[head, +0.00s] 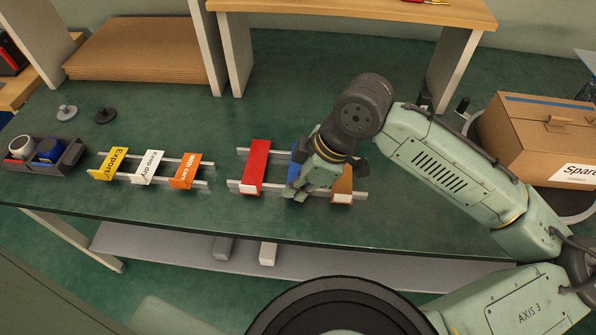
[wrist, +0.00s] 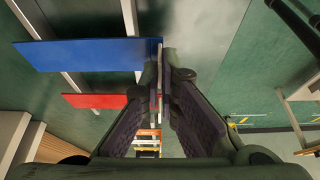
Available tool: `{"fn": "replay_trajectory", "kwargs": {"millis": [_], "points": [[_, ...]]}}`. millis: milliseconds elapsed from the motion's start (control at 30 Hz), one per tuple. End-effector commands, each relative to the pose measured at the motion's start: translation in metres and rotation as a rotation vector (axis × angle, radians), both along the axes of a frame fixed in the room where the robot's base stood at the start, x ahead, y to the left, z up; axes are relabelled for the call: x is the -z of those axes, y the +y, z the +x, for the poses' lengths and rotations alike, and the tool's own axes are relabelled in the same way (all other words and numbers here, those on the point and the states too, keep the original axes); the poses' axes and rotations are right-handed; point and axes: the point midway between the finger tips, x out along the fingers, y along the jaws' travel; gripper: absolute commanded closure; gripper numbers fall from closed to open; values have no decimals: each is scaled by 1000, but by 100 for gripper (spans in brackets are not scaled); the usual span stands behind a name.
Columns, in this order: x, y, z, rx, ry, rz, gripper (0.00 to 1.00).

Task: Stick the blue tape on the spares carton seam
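The blue tape (wrist: 85,55) is a flat strip, stretching left from my fingertips in the wrist view. In the head view only a sliver of the blue tape (head: 294,168) shows; my wrist hides the rest. My gripper (wrist: 161,70) has its fingers close together on a thin pale tab at the strip's end. I cannot tell whether the strip is lifted off its rails. The spares carton (head: 510,150) is a brown box at the right, with a white "Spare" label (head: 570,173) on its front. A dark blue line (head: 550,102) runs along its top.
A red strip (head: 256,165) and a brown strip (head: 343,183) lie on the same rails, either side of the blue one. Labelled yellow (head: 110,162), white (head: 148,166) and orange (head: 186,170) strips lie further left. A grey bin (head: 70,160) stands at far left.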

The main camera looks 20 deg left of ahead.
Motion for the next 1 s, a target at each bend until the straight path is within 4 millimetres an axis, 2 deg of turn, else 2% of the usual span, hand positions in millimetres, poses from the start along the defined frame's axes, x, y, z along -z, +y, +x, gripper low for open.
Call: {"fn": "replay_trajectory", "kwargs": {"millis": [233, 1000], "points": [[-2, 0, 0, 0, 0, 0, 100], [-48, 0, 0, 0, 0, 0, 100]]}}
